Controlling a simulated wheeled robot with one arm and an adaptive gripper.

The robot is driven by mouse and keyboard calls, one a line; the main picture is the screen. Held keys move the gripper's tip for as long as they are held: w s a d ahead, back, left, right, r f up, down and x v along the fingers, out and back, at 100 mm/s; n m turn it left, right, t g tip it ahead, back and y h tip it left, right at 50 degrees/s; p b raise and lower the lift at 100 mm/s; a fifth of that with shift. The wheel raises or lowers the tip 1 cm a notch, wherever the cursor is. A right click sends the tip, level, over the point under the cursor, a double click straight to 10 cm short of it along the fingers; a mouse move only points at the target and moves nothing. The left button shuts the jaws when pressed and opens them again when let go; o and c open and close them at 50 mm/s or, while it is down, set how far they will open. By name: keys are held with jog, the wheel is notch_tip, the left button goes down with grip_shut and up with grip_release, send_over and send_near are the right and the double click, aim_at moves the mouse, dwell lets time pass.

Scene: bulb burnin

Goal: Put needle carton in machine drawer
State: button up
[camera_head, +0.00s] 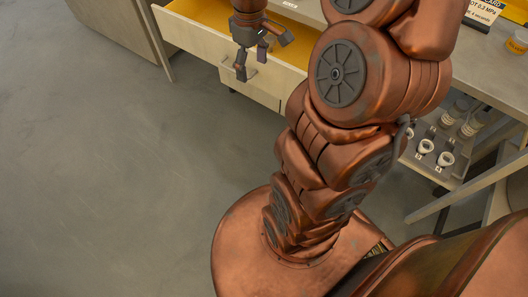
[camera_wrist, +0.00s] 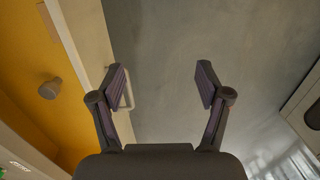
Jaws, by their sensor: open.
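The drawer (camera_head: 205,35) stands open at the top of the head view, with a pale wooden front and a yellow inside. In the wrist view the drawer's yellow floor (camera_wrist: 45,125) fills the left side. A small tan block (camera_wrist: 48,18) lies in it near the top edge; I cannot tell whether it is the needle carton. No carton shows clearly in either view. My gripper (camera_head: 264,58) is open and empty, just outside the drawer front near its handle. In the wrist view its spread fingers (camera_wrist: 162,78) have only floor between them.
A grey round object (camera_wrist: 49,89) lies in the drawer. The pale handle (camera_wrist: 128,92) sticks out beside my left finger. A shelf with white cups (camera_head: 426,147) and jars (camera_head: 470,124) is at the right. Open floor (camera_head: 110,160) lies left.

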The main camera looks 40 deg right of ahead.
jog(key=s+a+m+g, duration=0.1)
jog(key=s+a, duration=0.5)
jog(key=s, duration=0.5)
jog(key=s+a+m+g, duration=0.1)
jog(key=s+a+m, duration=0.1)
jog(key=s+a, duration=0.5)
jog(key=s, duration=0.3)
jog(key=shift+s+a+m+h, duration=0.3)
jog(key=shift+s, duration=0.05)
notch_tip(320, 180, up, 16)
jog(key=w+t+p, duration=0.1)
jog(key=p, duration=1.3)
jog(key=shift+p, duration=0.35)
jog(key=shift+f, duration=0.1)
